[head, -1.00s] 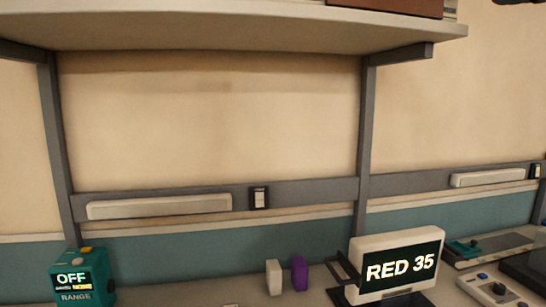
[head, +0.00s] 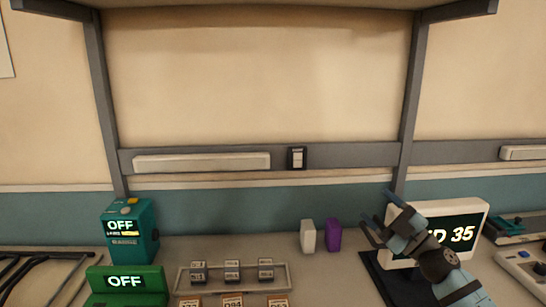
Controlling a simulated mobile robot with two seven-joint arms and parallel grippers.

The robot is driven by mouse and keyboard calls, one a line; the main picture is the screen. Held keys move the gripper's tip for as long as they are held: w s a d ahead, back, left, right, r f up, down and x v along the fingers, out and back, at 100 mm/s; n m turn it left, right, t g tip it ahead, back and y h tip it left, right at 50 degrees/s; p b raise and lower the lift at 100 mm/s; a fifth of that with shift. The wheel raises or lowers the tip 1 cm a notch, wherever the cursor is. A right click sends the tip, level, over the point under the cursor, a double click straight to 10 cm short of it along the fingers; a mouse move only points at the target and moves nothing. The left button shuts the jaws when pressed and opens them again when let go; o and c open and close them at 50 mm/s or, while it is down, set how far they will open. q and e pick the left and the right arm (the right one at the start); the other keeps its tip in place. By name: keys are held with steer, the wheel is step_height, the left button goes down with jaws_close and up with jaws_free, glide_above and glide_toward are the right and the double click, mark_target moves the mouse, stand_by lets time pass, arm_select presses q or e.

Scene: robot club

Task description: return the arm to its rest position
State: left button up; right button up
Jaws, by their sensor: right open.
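My right gripper (head: 378,214) is at the right of the head view, its arm coming up from the lower right corner. Its jaws are open, and I see nothing between them. It is in front of the left part of a white-framed display (head: 478,212) and hides part of its text; "D 35" can be read. My left gripper is not in view.
A white block (head: 308,236) and a purple block (head: 334,235) stand left of the right gripper. A teal box (head: 142,232) and a green box (head: 128,281), both reading OFF, stand at left. A tray (head: 283,281) holds small blocks. A shelf (head: 260,4) overhangs the bench.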

steer(key=s+f+m+t+h, duration=0.1)
steer(key=s+f+m+h, duration=0.35)
steer(key=f, duration=0.35)
steer(key=s+f+m+t+h, duration=0.1)
steer(key=s+f+m+h, duration=0.3)
steer(key=f, duration=0.5)
steer(key=s+a+f+m+g+h, duration=0.2)
steer(key=s+f+m+g, duration=0.2)
steer(key=s+f, duration=0.85)
steer(key=s+a+f+m+g+h, duration=0.2)
steer(key=s+a+f+m+g, duration=0.15)
steer(key=s+f, duration=0.9)
step_height(320, 180, up, 12)
steer(key=d+p, duration=0.1)
steer(key=p, duration=1.1)
steer(key=shift+s+d+f+n, duration=0.2)
steer(key=shift+s+f+n, duration=0.05)
steer(key=shift+s+n, duration=0.1)
steer(key=shift+g, duration=0.25)
